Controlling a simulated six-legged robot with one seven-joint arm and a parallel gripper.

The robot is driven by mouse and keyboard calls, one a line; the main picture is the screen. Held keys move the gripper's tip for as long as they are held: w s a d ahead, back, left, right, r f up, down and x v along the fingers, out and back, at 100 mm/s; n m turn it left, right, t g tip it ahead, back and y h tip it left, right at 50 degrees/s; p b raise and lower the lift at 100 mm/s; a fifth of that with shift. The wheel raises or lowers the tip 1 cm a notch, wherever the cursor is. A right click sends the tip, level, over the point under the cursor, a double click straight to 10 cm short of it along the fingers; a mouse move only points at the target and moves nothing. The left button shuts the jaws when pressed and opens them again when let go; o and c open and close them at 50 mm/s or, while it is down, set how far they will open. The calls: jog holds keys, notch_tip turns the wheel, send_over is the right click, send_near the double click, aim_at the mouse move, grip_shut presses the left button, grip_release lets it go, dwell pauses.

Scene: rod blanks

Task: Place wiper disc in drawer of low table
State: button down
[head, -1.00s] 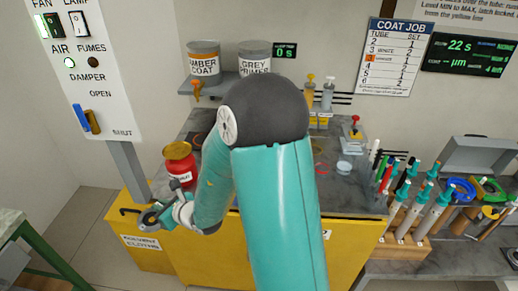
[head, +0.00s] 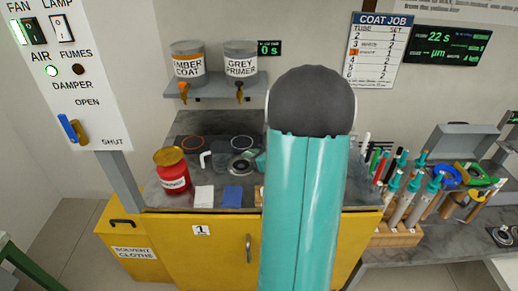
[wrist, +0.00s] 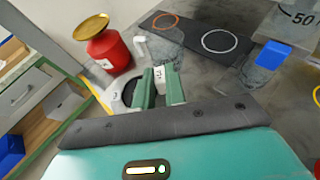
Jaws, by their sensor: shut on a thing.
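My gripper (wrist: 160,88) is shut in the wrist view, its two green fingers close together. I take the thing in it to be the wiper disc, a round piece with a dark middle that shows beside the fingertips (wrist: 129,92). In the head view the disc (head: 240,166) shows a grey rim and dark centre, over the grey counter. The fingers hide part of it. The low table is at the far left: a green-framed piece with a grey drawer front (wrist: 24,92) in the wrist view.
A red can (head: 172,172) with a yellow lid stands on the counter's left. A yellow bin (head: 128,232) stands left below. Tubes (head: 408,190) crowd the right.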

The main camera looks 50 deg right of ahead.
jog(key=s+d+h, duration=0.1)
jog(key=s+d, duration=0.6)
jog(key=s, duration=0.1)
jog(key=shift+m, duration=0.4)
jog(key=x, duration=0.5)
jog(key=f+x, duration=0.1)
jog(key=x, duration=0.4)
jog(key=s+f+x, duration=0.1)
jog(key=x, duration=0.4)
jog(key=shift+w+a+f, duration=0.15)
jog(key=shift+w+f, duration=0.4)
jog(key=shift+f, duration=1.65)
jog(key=shift+f, duration=0.15)
jog(key=c, duration=1.5)
grip_release()
jog(key=shift+o, duration=0.2)
